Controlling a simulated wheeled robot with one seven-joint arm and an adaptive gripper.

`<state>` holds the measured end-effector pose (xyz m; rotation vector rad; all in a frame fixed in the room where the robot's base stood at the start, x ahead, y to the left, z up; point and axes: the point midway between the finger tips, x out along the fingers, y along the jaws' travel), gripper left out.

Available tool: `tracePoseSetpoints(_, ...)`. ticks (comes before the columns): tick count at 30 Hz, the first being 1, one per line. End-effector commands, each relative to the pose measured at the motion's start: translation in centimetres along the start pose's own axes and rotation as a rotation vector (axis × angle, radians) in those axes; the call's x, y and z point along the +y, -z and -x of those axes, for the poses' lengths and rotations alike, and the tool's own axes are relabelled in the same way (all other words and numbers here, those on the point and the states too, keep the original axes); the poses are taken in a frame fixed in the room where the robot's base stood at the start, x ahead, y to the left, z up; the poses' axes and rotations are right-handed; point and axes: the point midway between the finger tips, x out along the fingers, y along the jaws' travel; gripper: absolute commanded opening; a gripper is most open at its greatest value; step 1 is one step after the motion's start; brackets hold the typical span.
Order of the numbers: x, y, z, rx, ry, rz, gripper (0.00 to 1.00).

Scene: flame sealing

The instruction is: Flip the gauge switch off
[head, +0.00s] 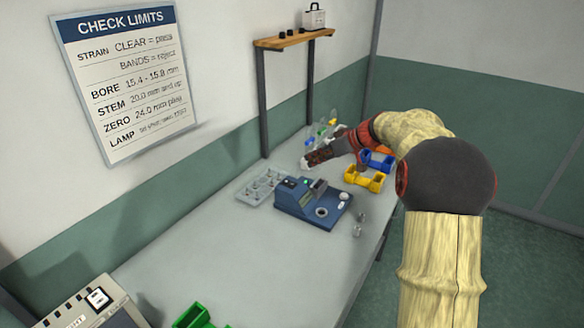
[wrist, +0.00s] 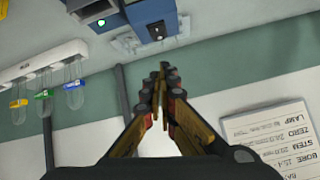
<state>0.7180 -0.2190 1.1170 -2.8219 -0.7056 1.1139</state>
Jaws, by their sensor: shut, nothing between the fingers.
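The blue gauge (head: 294,203) stands on the bench in the head view, with a small green light on its top. In the wrist view the gauge (wrist: 120,14) shows at the top edge, partly cut off, with the green light lit and a dark knob-like part on its side. I cannot tell for sure which part is the switch. My gripper (head: 305,163) is above the bench, behind the gauge and apart from it. In the wrist view my gripper (wrist: 162,80) is shut and empty, its fingertips just below the gauge in the picture.
A grey tray (head: 248,192) lies left of the gauge. Yellow (head: 366,181) and blue bins stand to its right, small clear pieces (head: 357,231) in front. A rack with coloured-tipped tubes (wrist: 42,62) is beside the shelf post.

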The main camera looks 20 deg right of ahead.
Motion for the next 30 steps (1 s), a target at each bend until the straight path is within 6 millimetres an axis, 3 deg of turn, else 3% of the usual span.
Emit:
tracePoseSetpoints(3,-0.2,1.0,0.1,0.031,0.008,0.115,0.00)
tracePoseSetpoints(9,-0.4,1.0,0.1,0.034,0.010,0.232,0.00)
tracePoseSetpoints(22,-0.4,1.0,-0.1,0.032,0.010,0.248,0.00)
tracePoseSetpoints(30,-0.5,0.9,-3.4,0.031,0.012,0.249,0.00)
